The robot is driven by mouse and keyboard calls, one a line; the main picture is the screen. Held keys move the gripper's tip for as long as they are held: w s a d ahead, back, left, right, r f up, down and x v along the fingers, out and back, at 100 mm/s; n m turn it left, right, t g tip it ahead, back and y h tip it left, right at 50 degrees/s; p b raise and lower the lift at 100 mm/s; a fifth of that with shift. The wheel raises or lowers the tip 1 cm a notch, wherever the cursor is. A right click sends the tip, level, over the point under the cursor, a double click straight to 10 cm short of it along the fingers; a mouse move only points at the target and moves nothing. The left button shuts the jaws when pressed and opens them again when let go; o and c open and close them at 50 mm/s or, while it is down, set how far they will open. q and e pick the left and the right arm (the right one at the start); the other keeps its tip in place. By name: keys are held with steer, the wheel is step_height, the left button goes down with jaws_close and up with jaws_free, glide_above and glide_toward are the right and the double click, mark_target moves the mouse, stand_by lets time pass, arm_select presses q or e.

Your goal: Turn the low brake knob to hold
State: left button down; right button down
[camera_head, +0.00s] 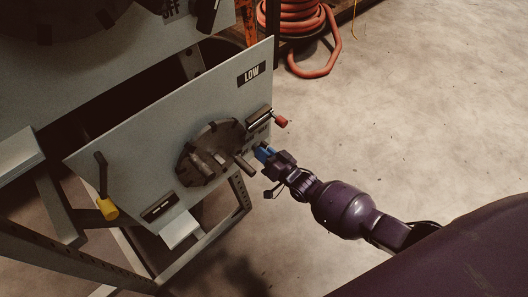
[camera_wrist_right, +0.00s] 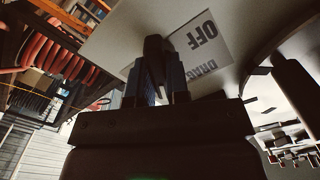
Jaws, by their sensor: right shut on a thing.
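The grey panel marked LOW (camera_head: 110,148) is tilted in the head view. My right gripper (camera_head: 264,152), with blue fingertips, is at the panel's lower right edge, beside a dark round hub (camera_head: 208,155). In the right wrist view its blue fingers (camera_wrist_right: 160,82) are shut on a dark knob (camera_wrist_right: 153,52) that stands up between them. A pale label next to the knob (camera_wrist_right: 201,38) reads OFF, with a second, partly hidden word below. In the head view the gripper largely hides the knob, and I cannot tell its exact setting. My left gripper is not in view.
A red-tipped handle (camera_head: 281,122) sticks out just above the gripper. A yellow-tipped lever (camera_head: 107,208) is at the panel's left. An upper panel carries another dark knob (camera_head: 208,14). A coiled red hose (camera_head: 303,18) lies behind. The floor (camera_head: 420,110) at right is clear.

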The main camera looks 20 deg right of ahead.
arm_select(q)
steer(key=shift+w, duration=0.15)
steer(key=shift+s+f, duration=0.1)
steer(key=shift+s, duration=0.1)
arm_select(e)
steer(key=c, duration=1.1)
jaws_free()
arm_select(q)
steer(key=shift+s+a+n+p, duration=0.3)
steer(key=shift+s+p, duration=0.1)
steer(key=shift+p, duration=0.6)
arm_select(e)
steer(key=v, duration=1)
steer(key=shift+s, duration=0.35)
steer(key=shift+d, duration=0.15)
